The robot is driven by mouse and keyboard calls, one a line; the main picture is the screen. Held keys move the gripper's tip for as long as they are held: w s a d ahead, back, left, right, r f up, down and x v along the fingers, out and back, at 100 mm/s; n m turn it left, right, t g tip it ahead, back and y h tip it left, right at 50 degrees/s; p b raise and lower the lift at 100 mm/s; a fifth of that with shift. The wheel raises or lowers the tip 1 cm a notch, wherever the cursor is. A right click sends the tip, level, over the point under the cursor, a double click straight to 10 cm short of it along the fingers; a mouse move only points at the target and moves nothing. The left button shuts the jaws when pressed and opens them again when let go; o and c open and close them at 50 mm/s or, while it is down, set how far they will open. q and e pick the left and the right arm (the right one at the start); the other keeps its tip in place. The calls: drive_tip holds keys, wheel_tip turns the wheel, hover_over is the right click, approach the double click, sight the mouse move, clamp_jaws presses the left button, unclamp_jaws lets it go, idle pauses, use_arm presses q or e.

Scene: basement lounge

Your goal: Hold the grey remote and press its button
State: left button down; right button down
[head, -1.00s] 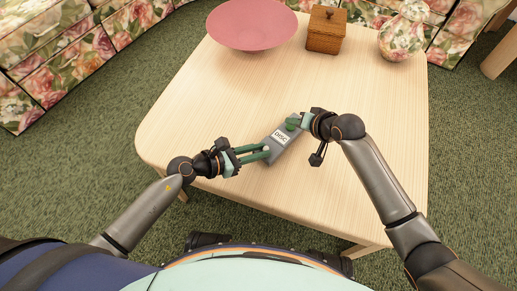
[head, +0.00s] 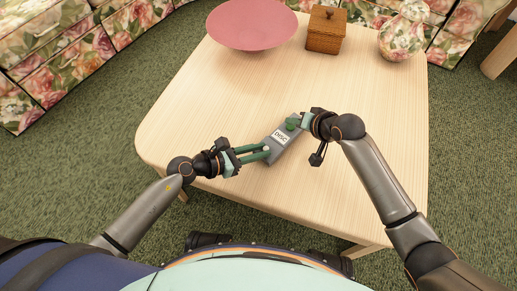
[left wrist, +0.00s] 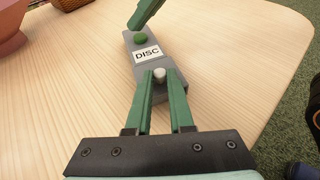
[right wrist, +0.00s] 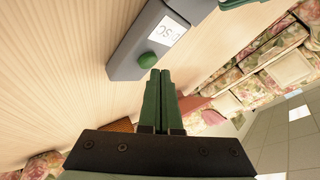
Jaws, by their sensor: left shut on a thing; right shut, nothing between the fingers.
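The grey remote (head: 287,146) has a white label reading DISC, a round green button (left wrist: 140,38) and a pale knob (left wrist: 158,73) near one end. My left gripper (head: 267,152) is shut on the remote at the knob end, its fingers on both sides of the knob in the left wrist view. My right gripper (right wrist: 159,73) is shut and empty, its fingertips close to the green button. Whether they touch it I cannot tell; the left wrist view seems to show a small gap. In the right wrist view the remote (right wrist: 128,62) is cut off at the top.
The pale wooden table (head: 200,125) is clear around the remote. A pink bowl (head: 252,25), a wooden box with a lid (head: 326,30) and a floral jar (head: 404,38) stand at its far side.

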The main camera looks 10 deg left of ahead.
sight(292, 131)
drive_tip(key=shift+f, duration=0.2)
idle(0.4)
drive_tip(key=shift+f, duration=0.3)
drive_tip(key=shift+r, duration=0.45)
wheel_tip(292, 131, up, 6)
idle(0.8)
idle(1.9)
use_arm(q)
drive_tip(key=c, duration=0.7)
unclamp_jaws()
